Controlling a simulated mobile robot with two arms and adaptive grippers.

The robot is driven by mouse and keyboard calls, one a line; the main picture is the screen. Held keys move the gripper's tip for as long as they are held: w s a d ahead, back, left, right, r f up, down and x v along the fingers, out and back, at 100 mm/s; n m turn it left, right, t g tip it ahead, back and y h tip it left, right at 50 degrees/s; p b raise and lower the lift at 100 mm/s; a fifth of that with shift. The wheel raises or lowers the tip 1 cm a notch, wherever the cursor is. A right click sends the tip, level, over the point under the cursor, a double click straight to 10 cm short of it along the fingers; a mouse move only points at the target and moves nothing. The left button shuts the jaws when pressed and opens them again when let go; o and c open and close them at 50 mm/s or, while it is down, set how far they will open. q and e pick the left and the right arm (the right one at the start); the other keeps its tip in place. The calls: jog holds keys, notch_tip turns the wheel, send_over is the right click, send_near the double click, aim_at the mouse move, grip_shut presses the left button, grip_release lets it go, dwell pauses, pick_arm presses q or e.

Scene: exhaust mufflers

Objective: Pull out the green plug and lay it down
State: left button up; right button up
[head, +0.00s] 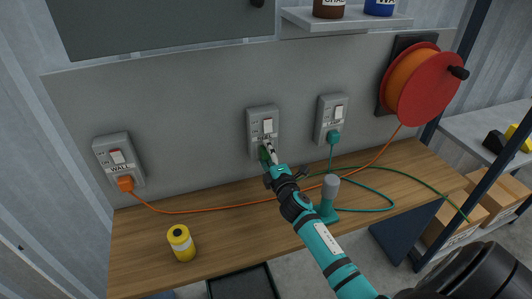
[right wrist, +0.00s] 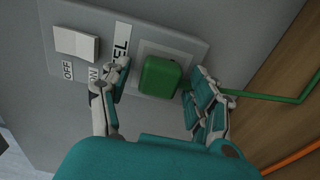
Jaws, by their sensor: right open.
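The green plug (right wrist: 160,77) sits in the middle wall socket (right wrist: 151,51), below its rocker switch (right wrist: 76,43). In the head view the plug is mostly hidden behind my right gripper (head: 269,156), in front of the middle socket box (head: 262,119). In the right wrist view my right gripper (right wrist: 157,100) is open, with one finger on each side of the plug and gaps visible between them. A green cable (right wrist: 267,98) runs from the plug to the right. My left gripper is not in view.
An orange plug (head: 125,183) is in the left socket and a teal plug (head: 334,137) in the right one. On the wooden bench (head: 225,226) are a yellow can (head: 181,243) and a teal-based grey cylinder (head: 329,200).

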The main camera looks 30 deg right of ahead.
aim_at(268, 155)
dwell(0.6)
grip_shut()
jog(key=shift+s+f, duration=0.1)
jog(key=shift+s, duration=0.05)
jog(key=shift+s+a, duration=0.2)
jog(key=shift+s, duration=0.5)
jog(key=shift+p+v, duration=0.55)
jog(key=shift+v, duration=1.6)
